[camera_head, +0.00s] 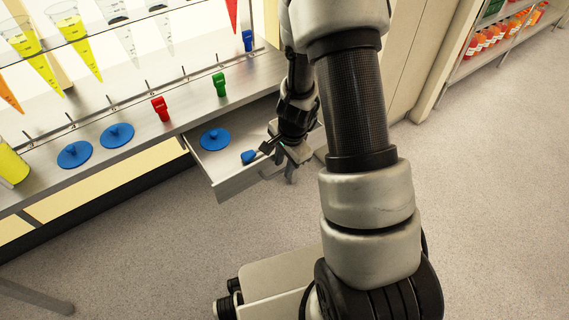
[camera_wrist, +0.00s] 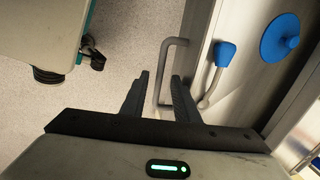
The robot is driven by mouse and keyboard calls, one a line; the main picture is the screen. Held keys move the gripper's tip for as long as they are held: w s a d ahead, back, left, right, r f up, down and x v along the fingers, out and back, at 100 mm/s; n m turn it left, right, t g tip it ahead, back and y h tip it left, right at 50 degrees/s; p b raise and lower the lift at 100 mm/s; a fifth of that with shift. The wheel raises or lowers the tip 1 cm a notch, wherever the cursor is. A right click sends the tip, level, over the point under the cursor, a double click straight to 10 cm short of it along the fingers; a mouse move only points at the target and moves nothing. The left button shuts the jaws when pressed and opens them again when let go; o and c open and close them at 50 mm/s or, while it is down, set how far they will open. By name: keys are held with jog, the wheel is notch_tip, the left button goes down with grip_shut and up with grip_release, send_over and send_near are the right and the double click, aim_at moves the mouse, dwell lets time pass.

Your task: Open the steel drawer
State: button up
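The steel drawer (camera_head: 235,181) is pulled out from under the bench in the head view, with its inside showing. In the wrist view its front (camera_wrist: 196,38) runs up the right half, with a bar handle (camera_wrist: 164,65) on its left side. My gripper (camera_wrist: 160,85) is at the handle, with its two fingers apart. The bar passes between the fingers, with a visible gap to each. In the head view my gripper (camera_head: 291,158) is at the drawer's outer end, and my arm partly hides it.
A blue disc lid (camera_head: 214,139) and a blue-ended item (camera_head: 249,157) lie in the drawer. On the bench (camera_head: 140,135) above are blue lids, a red clip (camera_head: 160,108) and a green clip (camera_head: 219,84). Orange bottles (camera_head: 490,36) fill a far shelf. The floor (camera_head: 490,190) is clear at right.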

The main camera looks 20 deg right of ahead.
jog(key=shift+r, duration=0.1)
jog(key=s+r+p, duration=0.1)
jog(key=r+p, duration=0.2)
jog(key=r, duration=0.5)
jog(key=s+d+r+p, duration=0.1)
jog(key=r+p, duration=0.3)
jog(key=r, duration=0.5)
jog(key=shift+s, duration=0.55)
jog(key=s+a+r+n+t, duration=0.1)
jog(key=s+r+n, duration=0.4)
jog(key=r, duration=0.3)
jog(key=s+a+r+n+t+h, duration=0.1)
jog(key=s+r+n+t, duration=0.1)
jog(key=s+r+n, duration=0.5)
jog(key=s+a+r+n+t, duration=0.1)
jog(key=s+a+r+n, duration=0.15)
jog(key=r, duration=0.75)
notch_tip(320, 180, up, 16)
jog(key=p, duration=1.7)
jog(key=shift+s+d, duration=0.25)
jog(key=shift+d, duration=0.1)
